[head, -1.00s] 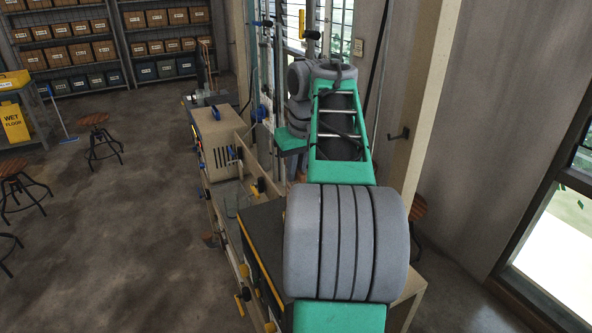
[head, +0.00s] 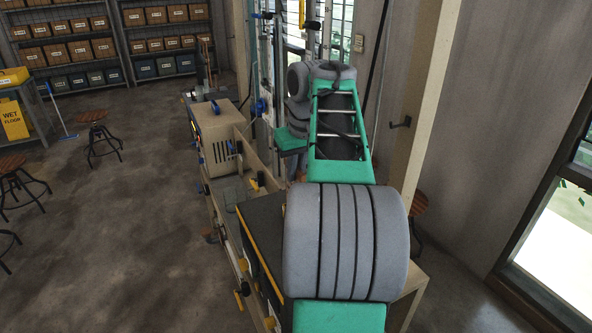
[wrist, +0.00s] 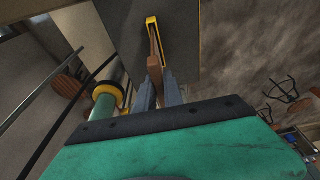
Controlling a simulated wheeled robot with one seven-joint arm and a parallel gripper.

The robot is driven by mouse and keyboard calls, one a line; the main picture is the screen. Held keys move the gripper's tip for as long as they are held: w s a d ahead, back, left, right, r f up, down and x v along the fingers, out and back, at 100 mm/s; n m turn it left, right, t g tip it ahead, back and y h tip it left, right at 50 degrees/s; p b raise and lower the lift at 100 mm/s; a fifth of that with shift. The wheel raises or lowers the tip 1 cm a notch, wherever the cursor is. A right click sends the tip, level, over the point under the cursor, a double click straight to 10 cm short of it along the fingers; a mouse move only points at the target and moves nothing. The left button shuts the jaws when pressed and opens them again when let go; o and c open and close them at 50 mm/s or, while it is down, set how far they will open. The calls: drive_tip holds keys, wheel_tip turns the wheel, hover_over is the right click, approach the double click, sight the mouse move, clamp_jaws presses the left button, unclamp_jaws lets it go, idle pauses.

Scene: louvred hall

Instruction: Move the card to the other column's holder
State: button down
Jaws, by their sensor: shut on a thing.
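In the wrist view my gripper (wrist: 158,88) is shut on a thin brown piece (wrist: 155,70), seen nearly edge-on between the two grey fingers. This looks like the card, but its face is hidden. Just beyond it is a narrow yellow-edged frame (wrist: 153,24) on a dark grey surface, in line with the brown piece. I cannot tell whether the two touch or whether this frame is a column's holder. In the head view my arm hides the gripper and the card. Neither column's holder can be made out for certain.
A beige box (head: 216,135) stands on the long bench, left of my arm. A black top with a yellow edge (head: 262,235) lies close to my arm. A pale post (head: 430,110) and wall are at right. Stools (head: 98,140) stand on open floor at left.

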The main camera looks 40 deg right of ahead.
sight(296, 180)
drive_tip(key=b+x, duration=0.2)
drive_tip(key=x, duration=0.1)
drive_tip(key=shift+s+a, duration=0.1)
drive_tip(key=shift+s, duration=0.2)
idle(0.4)
drive_tip(key=c, duration=1.4)
unclamp_jaws()
drive_tip(key=p+v, duration=0.7)
drive_tip(key=shift+w+r, duration=0.15)
drive_tip(key=shift+w, duration=0.2)
